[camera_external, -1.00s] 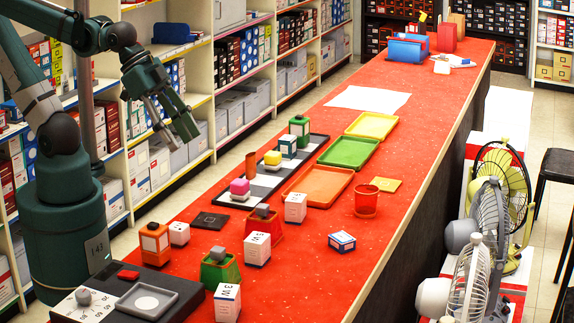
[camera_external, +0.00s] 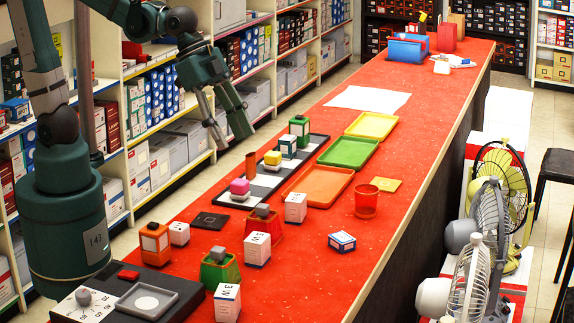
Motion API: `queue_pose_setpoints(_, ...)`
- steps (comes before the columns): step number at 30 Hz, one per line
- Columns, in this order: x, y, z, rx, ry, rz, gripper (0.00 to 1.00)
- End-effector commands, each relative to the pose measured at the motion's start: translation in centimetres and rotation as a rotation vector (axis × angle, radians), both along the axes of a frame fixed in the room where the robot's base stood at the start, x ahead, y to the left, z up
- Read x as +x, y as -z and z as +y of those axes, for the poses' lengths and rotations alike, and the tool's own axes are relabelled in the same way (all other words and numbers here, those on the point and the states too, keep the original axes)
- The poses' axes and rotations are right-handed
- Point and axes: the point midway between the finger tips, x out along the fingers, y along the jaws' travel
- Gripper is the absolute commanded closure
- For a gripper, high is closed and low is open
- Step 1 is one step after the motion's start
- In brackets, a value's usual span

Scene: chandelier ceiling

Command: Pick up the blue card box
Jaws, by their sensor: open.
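A small blue and white card box (camera_external: 342,242) lies on the red counter (camera_external: 300,265), right of the middle. It has a little red on it and stands alone, apart from other things. My gripper (camera_external: 234,140) hangs in the air at the upper left, over the counter's left side or the aisle; I cannot tell which. Its fingers are spread, point down and to the right, and hold nothing. It is well away from the blue card box.
White boxes (camera_external: 257,248), a red cup (camera_external: 367,201) and a green holder (camera_external: 219,269) stand near the card box. Coloured trays (camera_external: 348,153) and a chequered board (camera_external: 262,184) with small items lie beyond. A scale (camera_external: 150,300) sits at the front. Bare counter surrounds the card box.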

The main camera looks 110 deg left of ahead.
Motion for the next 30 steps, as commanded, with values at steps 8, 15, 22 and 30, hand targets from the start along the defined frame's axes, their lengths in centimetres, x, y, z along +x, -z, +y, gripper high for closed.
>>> queue_pose_setpoints(8,4.3,0.6,0.6,0.006,0.055,0.025,0.56)
queue_pose_setpoints(15,7.9,1.7,1.1,0.009,0.105,0.043,0.56)
queue_pose_setpoints(22,11.2,3.2,1.7,0.012,0.155,0.060,0.56)
queue_pose_setpoints(30,15.0,5.4,2.5,0.013,0.216,0.078,0.56)
